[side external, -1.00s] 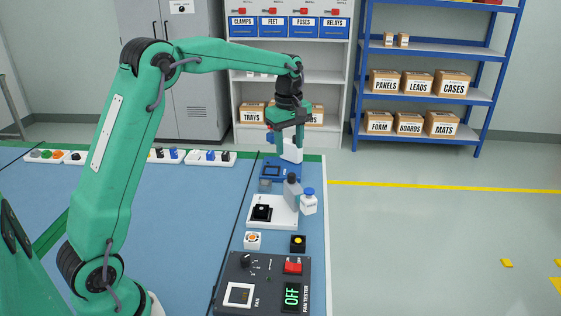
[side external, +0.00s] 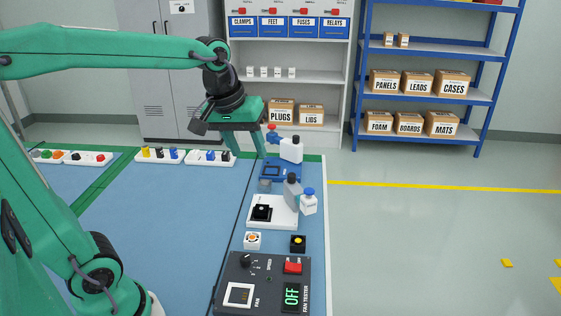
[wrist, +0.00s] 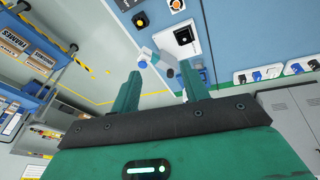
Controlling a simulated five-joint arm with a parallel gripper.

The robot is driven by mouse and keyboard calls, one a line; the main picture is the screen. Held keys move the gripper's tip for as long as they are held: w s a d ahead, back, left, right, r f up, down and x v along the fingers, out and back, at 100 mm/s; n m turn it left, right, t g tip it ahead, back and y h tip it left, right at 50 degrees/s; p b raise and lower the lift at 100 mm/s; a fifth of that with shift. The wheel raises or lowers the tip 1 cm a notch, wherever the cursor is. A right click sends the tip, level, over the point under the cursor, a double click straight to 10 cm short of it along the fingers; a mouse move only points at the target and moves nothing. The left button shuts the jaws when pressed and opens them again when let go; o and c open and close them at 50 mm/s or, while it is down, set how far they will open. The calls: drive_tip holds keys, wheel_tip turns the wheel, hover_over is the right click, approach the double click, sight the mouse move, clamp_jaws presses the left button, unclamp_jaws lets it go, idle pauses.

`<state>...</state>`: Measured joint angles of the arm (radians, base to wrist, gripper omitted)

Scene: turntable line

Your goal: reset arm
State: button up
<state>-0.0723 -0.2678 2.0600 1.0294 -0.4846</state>
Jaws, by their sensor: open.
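My gripper (side external: 247,154) is green with a dark wrist above it. In the side external view it hangs over the far right part of the blue table, its two fingers pointing down and spread apart. In the wrist view the same gripper (wrist: 160,76) shows two separate green fingers with nothing held between them. The blue device (side external: 281,171) with a white and blue top stands to the right of the fingers, and they look apart from it. My arm reaches across from the left, its upper link nearly level.
A white fixture (side external: 258,222) with a black part, a white bottle with blue cap (side external: 309,203) and the fan tester (side external: 263,285), reading OFF, line the right edge. Small parts trays (side external: 210,158) line the back. The table's blue middle (side external: 170,230) is clear.

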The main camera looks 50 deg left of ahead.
drive_tip(key=s+d+f+m+t, duration=0.1)
drive_tip(key=s+f+m, duration=0.1)
drive_tip(key=s, duration=0.3)
drive_tip(key=s+d+f+m+t, duration=0.1)
drive_tip(key=s+f+m, duration=0.1)
drive_tip(key=s+m, duration=0.2)
drive_tip(key=shift+s+d, duration=0.25)
drive_tip(key=shift+s, duration=1)
